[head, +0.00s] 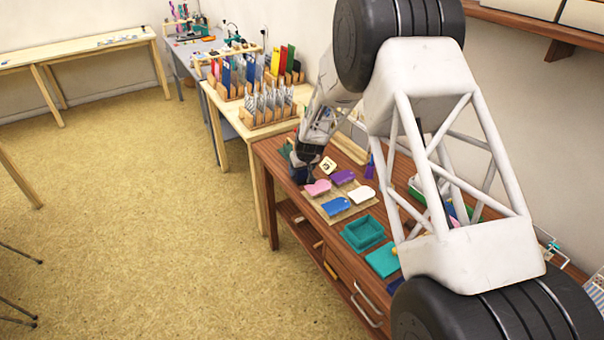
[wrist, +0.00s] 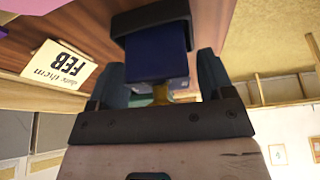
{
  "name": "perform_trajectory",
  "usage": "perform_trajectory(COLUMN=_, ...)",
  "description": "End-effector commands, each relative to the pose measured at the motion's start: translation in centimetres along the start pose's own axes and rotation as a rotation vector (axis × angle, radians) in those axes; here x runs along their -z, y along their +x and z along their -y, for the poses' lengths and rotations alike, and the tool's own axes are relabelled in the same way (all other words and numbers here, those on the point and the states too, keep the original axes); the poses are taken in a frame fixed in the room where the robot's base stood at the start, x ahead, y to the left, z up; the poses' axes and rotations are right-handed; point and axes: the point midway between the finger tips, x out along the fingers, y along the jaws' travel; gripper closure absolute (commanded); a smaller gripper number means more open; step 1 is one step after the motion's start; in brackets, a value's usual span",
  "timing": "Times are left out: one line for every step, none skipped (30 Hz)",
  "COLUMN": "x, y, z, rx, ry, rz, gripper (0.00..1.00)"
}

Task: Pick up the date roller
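The date roller appears to be the dark blue block with a black end (wrist: 157,64) and a brass-coloured part, in the middle of the wrist view. My gripper (wrist: 160,82) has its two fingers on either side of this block, set wide apart. A narrow gap shows beside the right finger; contact at the left one is unclear. In the head view my gripper (head: 302,160) is low over the far left end of the brown table, with a dark blue shape (head: 299,174) just under it. Its fingers are hard to make out there.
On the brown table are a wooden tray (head: 322,201) with pink, purple, blue and white pieces, a teal open box (head: 363,233) and a teal pad (head: 383,260). The table's left edge is close to my gripper.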

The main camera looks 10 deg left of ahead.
Motion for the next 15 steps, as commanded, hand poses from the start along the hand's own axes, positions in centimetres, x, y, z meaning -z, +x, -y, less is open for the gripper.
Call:
perform_trajectory(x=0.00, y=0.00, z=0.00, rx=0.000, ry=0.000, rz=0.000, gripper=0.34)
perform_trajectory(x=0.00, y=-0.01, z=0.00, rx=0.000, ry=0.000, rz=0.000, gripper=0.38)
perform_trajectory(x=0.00, y=-0.01, z=0.00, rx=0.000, ry=0.000, rz=0.000, gripper=0.45)
perform_trajectory(x=0.00, y=-0.01, z=0.00, rx=0.000, ry=0.000, rz=0.000, gripper=0.49)
perform_trajectory(x=0.00, y=-0.01, z=0.00, rx=0.000, ry=0.000, rz=0.000, gripper=0.54)
perform_trajectory(x=-0.01, y=0.00, z=0.00, rx=0.000, ry=0.000, rz=0.000, gripper=0.60)
perform_trajectory(x=-0.01, y=0.00, z=0.00, rx=0.000, ry=0.000, rz=0.000, gripper=0.65)
perform_trajectory(x=-0.01, y=0.00, z=0.00, rx=0.000, ry=0.000, rz=0.000, gripper=0.69)
perform_trajectory(x=0.00, y=0.00, z=0.00, rx=0.000, ry=0.000, rz=0.000, gripper=0.75)
perform_trajectory(x=0.00, y=-0.01, z=0.00, rx=0.000, ry=0.000, rz=0.000, gripper=0.80)
perform_trajectory(x=0.05, y=-0.05, z=-0.01, rx=0.000, ry=0.000, rz=-0.001, gripper=0.80)
perform_trajectory(x=0.05, y=-0.05, z=-0.01, rx=0.000, ry=0.000, rz=-0.001, gripper=0.80)
perform_trajectory(x=0.05, y=-0.05, z=-0.01, rx=0.000, ry=0.000, rz=-0.001, gripper=0.80)
perform_trajectory(x=0.04, y=-0.04, z=-0.01, rx=0.000, ry=0.000, rz=-0.001, gripper=0.80)
perform_trajectory(x=0.05, y=-0.05, z=-0.01, rx=0.000, ry=0.000, rz=-0.001, gripper=0.80)
